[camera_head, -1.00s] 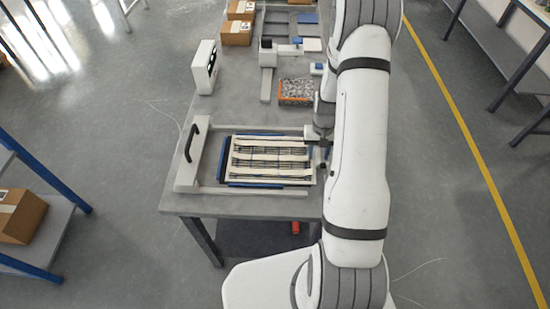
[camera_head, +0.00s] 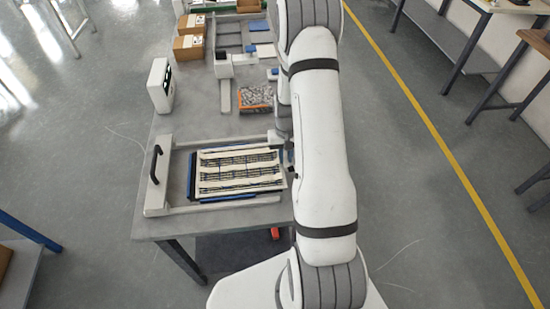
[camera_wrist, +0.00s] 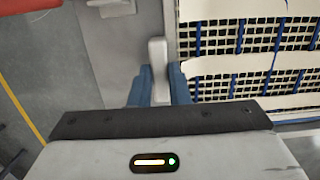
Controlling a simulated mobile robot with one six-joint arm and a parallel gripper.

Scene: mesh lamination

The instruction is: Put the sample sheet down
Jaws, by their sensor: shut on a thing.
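The sample sheet (camera_head: 240,170), cream strips with black mesh between them, is over a blue base (camera_head: 191,176) inside a pale frame (camera_head: 153,195) at the near end of the grey table. Blue shows along its left and near sides. In the wrist view the sheet (camera_wrist: 240,68) fills the upper right. My gripper (camera_wrist: 159,86) has blue fingers closed on a narrow pale tab (camera_wrist: 158,62) at the sheet's edge. In the head view my arm mostly hides the gripper. I cannot tell whether the sheet rests on the base or hovers slightly above it.
A black handle (camera_head: 155,164) stands at the frame's left end. Further back are a white upright device (camera_head: 161,86), an orange-edged box (camera_head: 256,99) and cardboard boxes (camera_head: 188,47). A red object (camera_head: 275,233) is below the table's near edge.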

